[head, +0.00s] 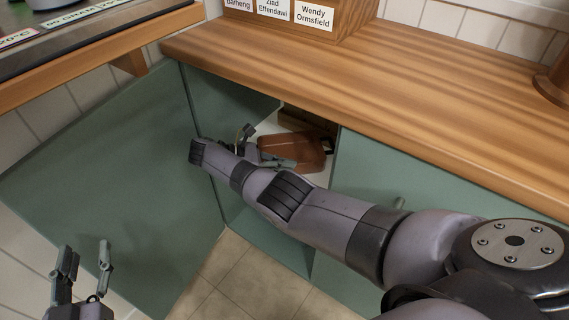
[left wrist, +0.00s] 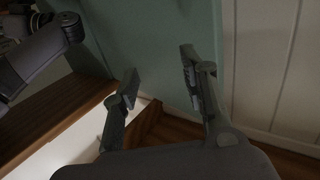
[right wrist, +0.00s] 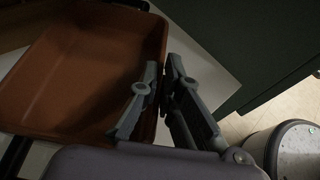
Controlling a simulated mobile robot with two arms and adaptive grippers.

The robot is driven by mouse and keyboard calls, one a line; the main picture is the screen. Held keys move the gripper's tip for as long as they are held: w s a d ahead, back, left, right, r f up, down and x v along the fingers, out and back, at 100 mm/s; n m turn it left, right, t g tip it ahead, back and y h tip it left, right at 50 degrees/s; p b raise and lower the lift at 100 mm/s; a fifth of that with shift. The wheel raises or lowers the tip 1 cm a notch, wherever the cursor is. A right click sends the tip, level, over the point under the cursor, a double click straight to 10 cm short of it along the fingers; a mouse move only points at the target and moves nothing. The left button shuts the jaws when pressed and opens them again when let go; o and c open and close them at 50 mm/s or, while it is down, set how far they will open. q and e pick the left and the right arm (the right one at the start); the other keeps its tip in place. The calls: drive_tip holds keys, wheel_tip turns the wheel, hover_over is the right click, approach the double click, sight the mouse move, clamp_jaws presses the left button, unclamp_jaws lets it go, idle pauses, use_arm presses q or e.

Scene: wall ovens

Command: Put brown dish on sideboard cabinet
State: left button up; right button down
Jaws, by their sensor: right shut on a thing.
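The brown dish (head: 295,148) is a rectangular, shallow dish inside the open green sideboard cabinet (head: 345,95), at its white shelf. It fills the left part of the right wrist view (right wrist: 85,75). My right gripper (right wrist: 161,75) is shut on the dish's near rim. In the head view my right arm reaches across into the cabinet and hides part of the opening. My left gripper (head: 87,255) is open and empty at the lower left, in front of the open green door. Its spread fingers also show in the left wrist view (left wrist: 160,70).
The wooden countertop (head: 430,110) is mostly bare, with a name-labelled wooden box (head: 300,15) at its back. An open green door (head: 110,180) stands at the left. A dark wooden object (head: 305,122) sits behind the dish. A round bin (right wrist: 298,150) stands on the floor.

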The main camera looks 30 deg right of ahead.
use_arm(q)
drive_tip(key=shift+r+t, duration=0.3)
drive_tip(key=shift+r, duration=0.1)
drive_tip(key=shift+d+r, duration=0.1)
drive_tip(key=shift+r, duration=0.35)
use_arm(e)
drive_tip(key=shift+f, duration=0.15)
use_arm(q)
drive_tip(key=shift+d+r+t+h+b, duration=0.1)
drive_tip(key=shift+r+t+h+b, duration=0.3)
drive_tip(key=shift+r+t, duration=0.35)
use_arm(e)
drive_tip(key=shift+f, duration=0.25)
drive_tip(key=c, duration=1.7)
unclamp_jaws()
use_arm(q)
drive_tip(key=shift+r, duration=0.2)
use_arm(e)
drive_tip(key=shift+f, duration=0.15)
